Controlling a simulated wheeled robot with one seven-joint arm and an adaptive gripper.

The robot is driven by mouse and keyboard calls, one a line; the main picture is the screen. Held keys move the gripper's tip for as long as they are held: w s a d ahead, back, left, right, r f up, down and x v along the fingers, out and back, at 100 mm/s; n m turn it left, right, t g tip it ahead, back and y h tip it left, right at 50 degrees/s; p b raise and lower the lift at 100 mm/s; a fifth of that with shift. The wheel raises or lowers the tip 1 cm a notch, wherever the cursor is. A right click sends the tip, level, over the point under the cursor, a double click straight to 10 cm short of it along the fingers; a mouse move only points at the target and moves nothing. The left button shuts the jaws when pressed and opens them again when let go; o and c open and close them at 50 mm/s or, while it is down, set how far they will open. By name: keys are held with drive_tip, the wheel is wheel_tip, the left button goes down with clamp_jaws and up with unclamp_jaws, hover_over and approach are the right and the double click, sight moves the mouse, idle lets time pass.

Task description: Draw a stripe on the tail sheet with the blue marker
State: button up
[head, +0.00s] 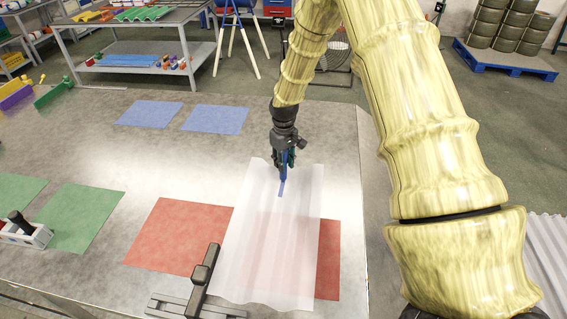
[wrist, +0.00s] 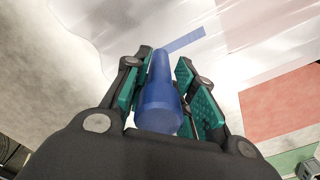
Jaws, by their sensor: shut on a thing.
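My gripper (head: 285,158) is above the far end of a translucent, whitish corrugated sheet (head: 265,230) lying on the table. It is shut on the blue marker (wrist: 158,100), which points down toward the sheet; the marker also shows in the head view (head: 284,168). A short blue stripe (head: 282,188) is on the sheet, just in front of the marker. The stripe also shows in the wrist view (wrist: 185,42), by the marker's far end. The marker's tip is at or very near the sheet; contact cannot be told for sure.
A dark clamp-like fixture (head: 203,275) stands at the sheet's near left side. Red mats (head: 180,235) lie beside and under the sheet. Blue mats (head: 150,113) and green mats (head: 80,215) lie farther left. A white holder (head: 38,237) stands at far left. Another corrugated sheet (head: 546,245) is at right.

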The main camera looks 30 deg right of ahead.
drive_tip(key=shift+w, duration=0.1)
drive_tip(key=shift+w+d, duration=0.4)
drive_tip(key=shift+w, duration=0.05)
idle(0.4)
drive_tip(key=shift+r+p, duration=2.4)
drive_tip(key=shift+r, duration=1.55)
